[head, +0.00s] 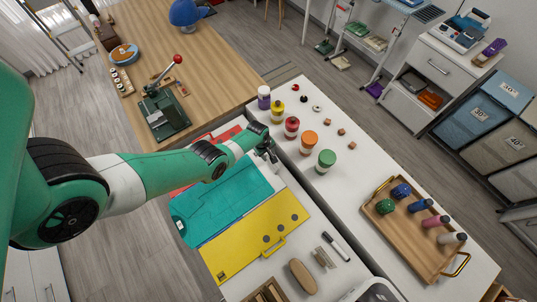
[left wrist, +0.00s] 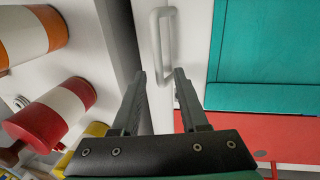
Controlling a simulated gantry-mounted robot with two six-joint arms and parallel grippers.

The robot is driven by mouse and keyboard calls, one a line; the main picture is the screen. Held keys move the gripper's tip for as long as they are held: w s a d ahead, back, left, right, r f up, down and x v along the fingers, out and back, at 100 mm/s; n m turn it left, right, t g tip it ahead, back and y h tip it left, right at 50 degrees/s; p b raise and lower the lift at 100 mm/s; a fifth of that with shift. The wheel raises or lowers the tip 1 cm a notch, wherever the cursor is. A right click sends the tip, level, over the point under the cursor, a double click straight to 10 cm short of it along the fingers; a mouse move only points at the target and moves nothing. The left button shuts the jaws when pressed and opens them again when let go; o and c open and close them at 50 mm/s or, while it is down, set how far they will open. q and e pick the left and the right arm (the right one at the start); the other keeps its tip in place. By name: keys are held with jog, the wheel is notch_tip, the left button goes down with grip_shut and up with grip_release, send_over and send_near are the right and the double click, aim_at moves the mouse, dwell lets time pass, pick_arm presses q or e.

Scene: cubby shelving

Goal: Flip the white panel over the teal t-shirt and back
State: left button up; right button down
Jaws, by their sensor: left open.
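The teal t-shirt (head: 222,202) lies flat in the head view, and its edge shows in the left wrist view (left wrist: 265,45). Beside it is a white surface (left wrist: 193,35) with a white loop handle (left wrist: 169,45), which I take to be the white panel. In the head view the arm partly hides this area. My left gripper (head: 272,160) is over the shirt's upper right side. In the left wrist view it is open (left wrist: 160,76), its fingers on either side of the handle's near end. I cannot tell whether they touch it. My right gripper is out of view.
A yellow panel (head: 240,247) and a red panel (left wrist: 240,131) flank the shirt. Painted cylinders (head: 325,161) stand on the white counter across a dark gap. A wooden tray (head: 405,229) holds several bottles. A marker (head: 336,246) and brush (head: 302,276) lie in front.

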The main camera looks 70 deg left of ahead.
pick_arm(q)
grip_shut()
dwell(1.5)
